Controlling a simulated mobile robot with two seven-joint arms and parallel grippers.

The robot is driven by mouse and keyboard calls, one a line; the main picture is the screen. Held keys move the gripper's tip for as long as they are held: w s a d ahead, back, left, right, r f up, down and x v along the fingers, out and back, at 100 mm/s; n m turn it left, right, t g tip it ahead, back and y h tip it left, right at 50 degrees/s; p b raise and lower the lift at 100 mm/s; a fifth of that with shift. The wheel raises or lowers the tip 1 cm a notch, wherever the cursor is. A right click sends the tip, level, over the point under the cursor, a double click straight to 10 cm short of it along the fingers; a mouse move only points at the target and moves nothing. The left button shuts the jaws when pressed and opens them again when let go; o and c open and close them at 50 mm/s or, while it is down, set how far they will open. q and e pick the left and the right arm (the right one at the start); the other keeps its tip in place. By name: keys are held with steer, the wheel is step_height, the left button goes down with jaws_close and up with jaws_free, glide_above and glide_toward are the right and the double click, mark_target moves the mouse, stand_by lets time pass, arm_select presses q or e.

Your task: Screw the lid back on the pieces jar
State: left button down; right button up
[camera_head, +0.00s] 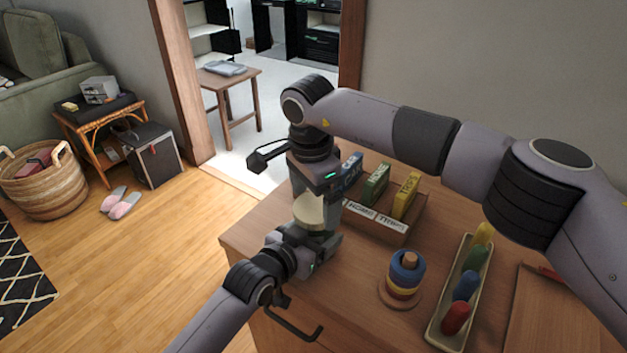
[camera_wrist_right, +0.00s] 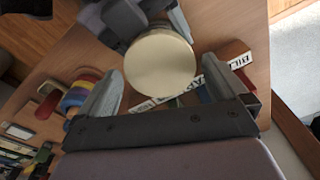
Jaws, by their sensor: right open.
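The lid (camera_head: 308,210) is a round cream disc at the jar's top, near the table's left edge. In the right wrist view the lid (camera_wrist_right: 160,62) lies between my right fingers, with gaps at both sides. My right gripper (camera_head: 315,198) is open and points down over it. The pieces jar (camera_head: 318,240) is mostly hidden below the lid and behind the grippers. My left gripper (camera_head: 308,246) comes in low from the left and is closed around the jar's body. I cannot tell how the lid sits on the rim.
A box of labelled blocks (camera_head: 384,226) stands close behind the jar. A ring stacker (camera_head: 405,272) and a long tray of coloured pegs (camera_head: 436,322) stand to the right. Bare tabletop (camera_head: 350,300) lies in front. A wicker basket (camera_head: 45,185) is on the floor far left.

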steer(key=shift+f, duration=0.55)
steer(key=c, duration=0.9)
steer(key=shift+m, duration=1.7)
steer(key=shift+c, duration=0.2)
steer(key=o, duration=0.9)
steer(key=shift+o, duration=0.2)
steer(key=shift+r, duration=0.1)
